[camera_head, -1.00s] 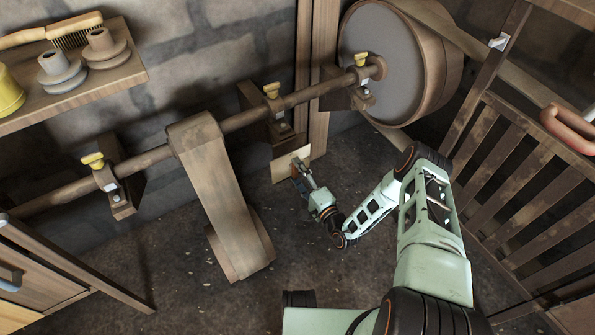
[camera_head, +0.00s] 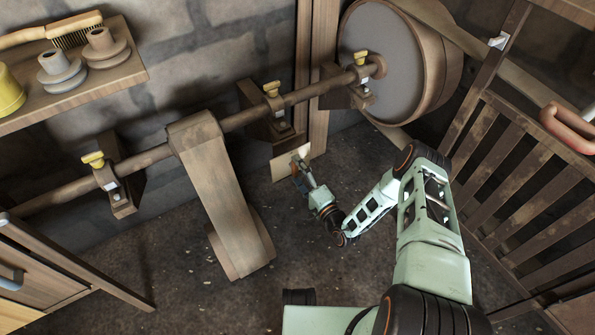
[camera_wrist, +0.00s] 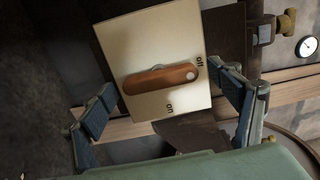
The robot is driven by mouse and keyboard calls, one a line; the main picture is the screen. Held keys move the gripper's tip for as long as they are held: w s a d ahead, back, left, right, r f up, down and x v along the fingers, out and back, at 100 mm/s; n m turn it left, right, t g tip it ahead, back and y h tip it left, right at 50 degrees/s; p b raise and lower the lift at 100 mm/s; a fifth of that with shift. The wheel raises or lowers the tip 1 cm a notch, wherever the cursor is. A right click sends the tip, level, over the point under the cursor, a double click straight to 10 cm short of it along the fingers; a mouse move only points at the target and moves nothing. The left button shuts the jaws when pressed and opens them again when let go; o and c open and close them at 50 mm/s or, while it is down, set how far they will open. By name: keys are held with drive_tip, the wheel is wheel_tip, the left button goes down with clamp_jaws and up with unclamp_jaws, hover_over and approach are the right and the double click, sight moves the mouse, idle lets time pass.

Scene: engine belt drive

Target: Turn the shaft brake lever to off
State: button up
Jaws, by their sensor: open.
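The shaft brake lever (camera_wrist: 160,78) is an orange-brown rounded bar on a cream plate (camera_wrist: 130,40). It lies nearly level across the plate in the wrist view, its right end slightly higher. A pale dot marks that right end, just below the label that reads off; the label on sits below the bar. My gripper (camera_wrist: 168,98) is open, one dark finger on each side of the plate's lower part. I cannot tell whether either finger touches the lever. In the head view my gripper (camera_head: 300,172) is at the plate (camera_head: 284,160), and the lever is mostly hidden.
A long shaft (camera_head: 240,118) runs above the plate, with yellow-topped bearing blocks (camera_head: 271,89). A wide belt (camera_head: 220,195) hangs to the left and a large wheel (camera_head: 385,65) stands at the upper right. A slatted wooden gate (camera_head: 520,190) is on the right. A round gauge (camera_wrist: 307,47) shows beside the plate.

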drive_tip(key=shift+r, duration=0.1)
wheel_tip(320, 180, up, 10)
drive_tip(key=shift+w+r, duration=0.15)
drive_tip(key=shift+r, duration=0.1)
idle(0.4)
drive_tip(key=shift+f, duration=0.1)
drive_tip(key=p+v, duration=0.3)
drive_tip(key=v, duration=1)
drive_tip(key=shift+f, duration=0.35)
idle(0.4)
drive_tip(key=shift+p, duration=0.3)
idle(0.5)
